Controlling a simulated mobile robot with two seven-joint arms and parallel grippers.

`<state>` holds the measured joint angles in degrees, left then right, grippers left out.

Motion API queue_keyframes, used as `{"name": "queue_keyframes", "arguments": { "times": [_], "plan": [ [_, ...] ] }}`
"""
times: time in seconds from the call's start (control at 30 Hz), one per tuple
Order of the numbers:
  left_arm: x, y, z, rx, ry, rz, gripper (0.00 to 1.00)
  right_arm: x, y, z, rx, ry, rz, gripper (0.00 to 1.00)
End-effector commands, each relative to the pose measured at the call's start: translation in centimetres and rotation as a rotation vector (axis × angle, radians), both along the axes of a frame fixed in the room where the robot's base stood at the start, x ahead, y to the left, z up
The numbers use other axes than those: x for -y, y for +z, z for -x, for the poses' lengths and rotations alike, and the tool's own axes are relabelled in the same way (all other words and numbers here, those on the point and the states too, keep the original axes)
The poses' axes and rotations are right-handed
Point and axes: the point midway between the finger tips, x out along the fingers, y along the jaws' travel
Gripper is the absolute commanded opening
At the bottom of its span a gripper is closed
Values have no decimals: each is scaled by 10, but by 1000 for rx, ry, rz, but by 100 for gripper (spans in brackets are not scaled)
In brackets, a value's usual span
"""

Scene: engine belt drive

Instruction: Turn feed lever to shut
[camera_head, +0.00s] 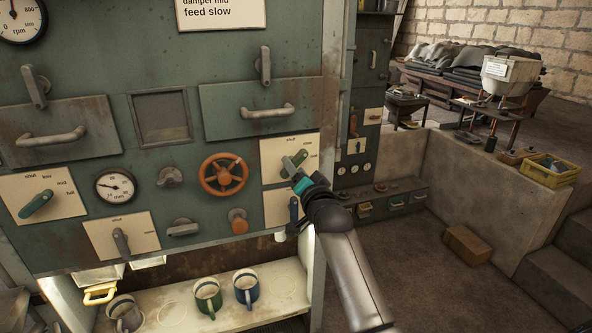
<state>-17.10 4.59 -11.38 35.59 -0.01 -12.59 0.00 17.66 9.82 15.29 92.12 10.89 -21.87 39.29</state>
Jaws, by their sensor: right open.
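A small lever with a greenish handle (298,159) sits on a cream plate (271,148) at the right end of the green panel. The plate carries small printed labels, one reading "shut"; the others are too small to read surely. The lever slants up to the right. My right gripper (294,174) reaches in from the lower right, at the lever's lower left end. It is open. Its fingers hide part of the plate, and I cannot tell whether they touch the lever. My left gripper is not in view.
A second plate with a dark blue handle (294,210) lies just below my right gripper. An orange handwheel (223,174) and orange knob (238,221) are to its left. Mugs (246,287) stand on the shelf below. The floor at right is open around a brown block (467,245).

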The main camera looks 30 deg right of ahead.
Motion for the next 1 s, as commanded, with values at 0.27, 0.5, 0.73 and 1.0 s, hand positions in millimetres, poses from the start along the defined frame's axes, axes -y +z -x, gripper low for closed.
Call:
{"name": "queue_keyframes", "arguments": {
  "times": [0.27,0.5,0.73,1.0],
  "plan": [
    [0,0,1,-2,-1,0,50,0,0,0,0,0,0,40],
    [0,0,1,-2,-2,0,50,0,0,0,0,0,0,13],
    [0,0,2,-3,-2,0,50,0,0,0,0,0,0,0],
    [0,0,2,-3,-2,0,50,0,0,0,0,0,2,0]
  ]
}}
